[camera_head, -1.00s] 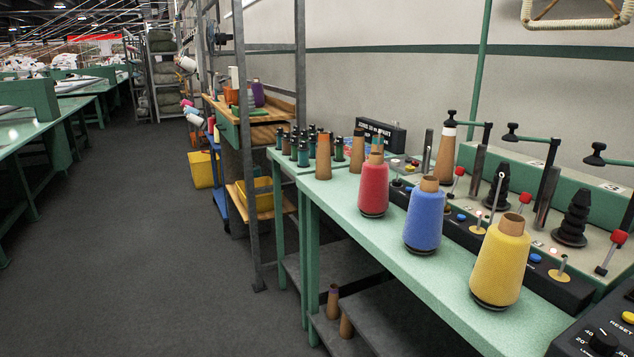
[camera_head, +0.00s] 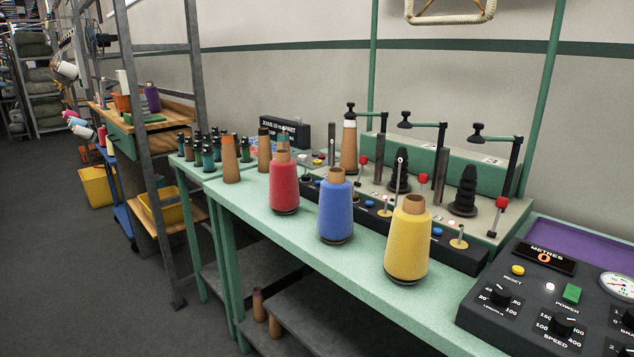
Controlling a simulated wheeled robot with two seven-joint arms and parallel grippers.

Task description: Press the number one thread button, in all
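A long black button strip (camera_head: 466,259) runs along the front of the thread machine on the green table. It carries small blue buttons; one blue button (camera_head: 437,231) shows just right of the yellow cone, and another blue button (camera_head: 369,203) shows between the blue and yellow cones. I cannot read which button is number one. Red-knobbed levers (camera_head: 501,203) and black tension posts (camera_head: 465,190) stand behind the strip. Neither of my grippers is in view.
Red (camera_head: 284,187), blue (camera_head: 336,212) and yellow (camera_head: 407,247) thread cones stand in front of the strip and hide parts of it. A control box (camera_head: 538,262) with knobs and a green button stands at the right. Grey floor (camera_head: 85,270) is open at the left.

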